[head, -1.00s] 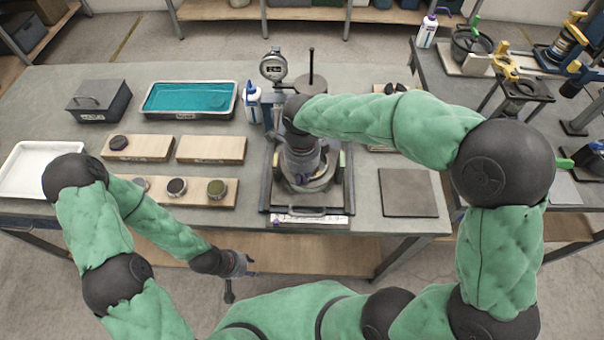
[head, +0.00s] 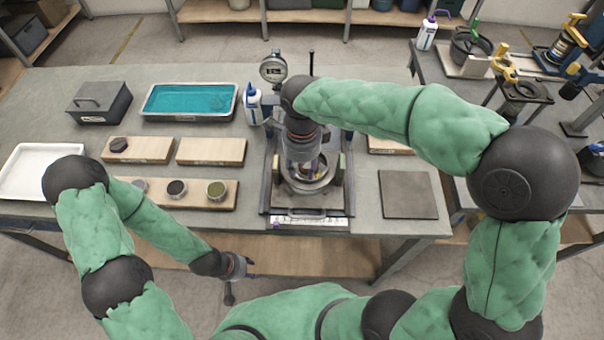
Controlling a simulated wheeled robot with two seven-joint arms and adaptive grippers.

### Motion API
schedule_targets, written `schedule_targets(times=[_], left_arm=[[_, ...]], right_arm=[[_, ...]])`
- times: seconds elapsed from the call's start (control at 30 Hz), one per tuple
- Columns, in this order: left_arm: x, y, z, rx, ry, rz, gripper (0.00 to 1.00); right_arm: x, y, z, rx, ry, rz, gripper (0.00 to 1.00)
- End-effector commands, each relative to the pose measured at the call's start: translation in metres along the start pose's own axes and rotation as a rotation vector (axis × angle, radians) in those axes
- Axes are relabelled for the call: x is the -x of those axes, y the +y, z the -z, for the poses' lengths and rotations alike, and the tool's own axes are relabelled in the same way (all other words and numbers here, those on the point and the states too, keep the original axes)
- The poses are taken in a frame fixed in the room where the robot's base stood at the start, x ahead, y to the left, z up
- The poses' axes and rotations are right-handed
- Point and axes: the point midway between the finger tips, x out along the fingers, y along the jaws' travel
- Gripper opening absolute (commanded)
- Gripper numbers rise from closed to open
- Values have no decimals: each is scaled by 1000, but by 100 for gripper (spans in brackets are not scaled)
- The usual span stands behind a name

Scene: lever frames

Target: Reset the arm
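The lever frame is a dark device with a round dial gauge (head: 273,68), a dark upright rod (head: 311,62) behind my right arm, and a grey metal ring (head: 325,182) on a dark base. My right gripper (head: 301,168) points down over the ring's inside. My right wrist hides much of the frame and the fingertips, so I cannot tell whether it is open or touching anything. My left gripper (head: 240,280) is low in front of the table's front edge, its fingers apart and empty.
Three small round pots stand on a wooden board (head: 197,204) at left. A teal-filled tray (head: 190,116), a dark lidded box (head: 99,103), a white tray (head: 30,178) and a white bottle (head: 253,104) surround it. A flat grey plate (head: 407,194) lies at right.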

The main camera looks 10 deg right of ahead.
Motion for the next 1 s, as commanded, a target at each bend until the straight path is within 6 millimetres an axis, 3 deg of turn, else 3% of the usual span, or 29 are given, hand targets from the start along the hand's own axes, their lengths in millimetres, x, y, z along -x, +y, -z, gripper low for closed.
schedule_targets(times=[0.1,0.3,0.5,0.77,0.87,1.0], left_arm=[[0,0,0,0,0,0,40],[0,0,0,0,0,0,40],[0,0,0,0,0,0,40],[1,0,0,0,0,0,40],[10,4,0,0,0,0,40],[36,13,-1,0,0,0,40]], right_arm=[[25,0,-1,0,-4,3,37],[55,0,-1,0,-2,2,37],[68,0,0,0,0,-1,37],[70,0,0,0,0,-1,37],[79,0,0,0,0,-1,37],[106,0,0,0,0,0,37]])
